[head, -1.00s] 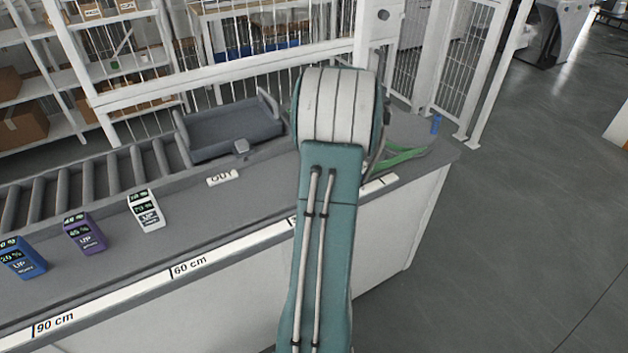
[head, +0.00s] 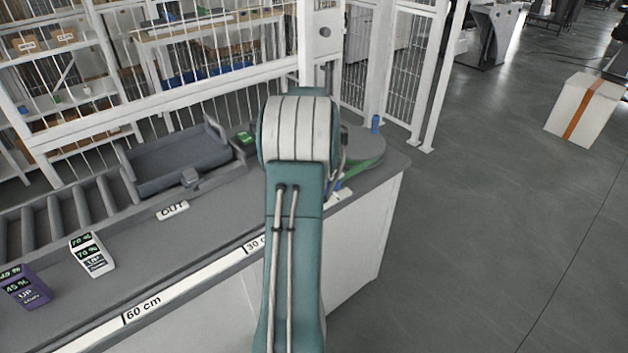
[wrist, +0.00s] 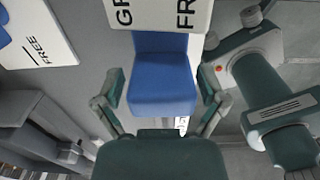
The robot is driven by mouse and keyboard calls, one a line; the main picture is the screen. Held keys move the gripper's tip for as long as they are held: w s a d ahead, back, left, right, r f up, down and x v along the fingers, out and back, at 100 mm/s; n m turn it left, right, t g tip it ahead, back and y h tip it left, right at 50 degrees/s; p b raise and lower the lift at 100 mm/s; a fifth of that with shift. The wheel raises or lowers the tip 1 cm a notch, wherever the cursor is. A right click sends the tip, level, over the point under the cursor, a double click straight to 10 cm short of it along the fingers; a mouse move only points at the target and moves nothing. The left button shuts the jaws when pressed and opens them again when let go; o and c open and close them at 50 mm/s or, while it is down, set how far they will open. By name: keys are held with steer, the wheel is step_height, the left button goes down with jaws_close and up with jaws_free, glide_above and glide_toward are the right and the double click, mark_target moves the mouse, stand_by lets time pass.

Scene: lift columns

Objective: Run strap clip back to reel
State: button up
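In the wrist view, a blue block (wrist: 162,78) lies between the two fingers of my gripper (wrist: 161,92). The fingers are open, one at each side of the block, with a small gap showing at each side. A white lettered plate (wrist: 160,14) adjoins the block's far end. I cannot tell whether this block is the strap clip, and no reel is clearly seen. In the head view my own arm hides the gripper. A green piece (head: 366,163) shows on the counter just right of the arm, partly hidden.
The grey counter (head: 215,225) carries a grey tray (head: 180,165), an OUT label (head: 173,210), and white (head: 91,254) and purple (head: 26,288) display units. A blue cylinder (head: 376,124) stands at its far right end. Mesh fencing runs behind. The floor at right is open up to a white box (head: 584,110).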

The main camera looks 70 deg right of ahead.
steer(key=shift+f, duration=0.1)
step_height(320, 180, up, 12)
steer(key=shift+d+f, duration=0.1)
stand_by(0.6)
stand_by(0.3)
